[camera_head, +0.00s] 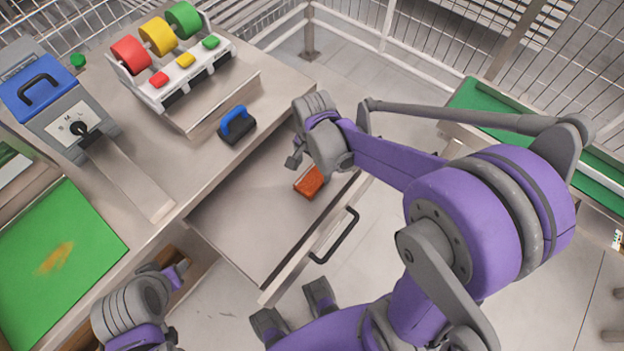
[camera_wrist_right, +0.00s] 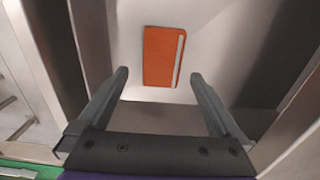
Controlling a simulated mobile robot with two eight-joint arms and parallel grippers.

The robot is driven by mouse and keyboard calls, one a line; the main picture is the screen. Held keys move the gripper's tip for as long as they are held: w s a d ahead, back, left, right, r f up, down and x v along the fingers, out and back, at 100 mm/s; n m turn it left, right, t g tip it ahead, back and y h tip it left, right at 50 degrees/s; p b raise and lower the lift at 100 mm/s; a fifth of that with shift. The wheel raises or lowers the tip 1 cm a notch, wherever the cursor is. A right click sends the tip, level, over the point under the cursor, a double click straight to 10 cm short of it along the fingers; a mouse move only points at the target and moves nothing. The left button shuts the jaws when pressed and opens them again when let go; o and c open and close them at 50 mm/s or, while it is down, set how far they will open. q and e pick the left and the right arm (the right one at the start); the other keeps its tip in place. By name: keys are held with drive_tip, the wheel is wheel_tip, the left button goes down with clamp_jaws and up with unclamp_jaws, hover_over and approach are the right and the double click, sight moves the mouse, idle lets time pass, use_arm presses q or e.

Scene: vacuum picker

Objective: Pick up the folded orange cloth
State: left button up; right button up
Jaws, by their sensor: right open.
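The folded orange cloth (camera_head: 309,182) lies in the open drawer (camera_head: 240,222), near its right side. It has a pale stripe along one edge in the right wrist view (camera_wrist_right: 160,57). My right gripper (camera_head: 312,163) is over the drawer, just above the cloth in the picture. In the right wrist view its two fingers (camera_wrist_right: 160,76) are spread and empty, and the cloth lies beyond the tips, roughly centred between them. My left gripper (camera_head: 165,271) is at the lower left, beside the workbench. Its fingers are partly hidden.
The drawer's black handle (camera_head: 335,236) is at its front. On the bench are a blue-handled block (camera_head: 237,124), a rack with coloured rolls (camera_head: 185,62) and a blue-topped box (camera_head: 62,100). The drawer floor left of the cloth is bare.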

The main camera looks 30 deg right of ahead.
sight(312, 178)
drive_tip(key=f, duration=0.6)
drive_tip(key=shift+w+a+b, duration=0.1)
drive_tip(key=shift+w+b, duration=0.15)
drive_tip(key=shift+b, duration=0.05)
drive_tip(key=c, duration=1.1)
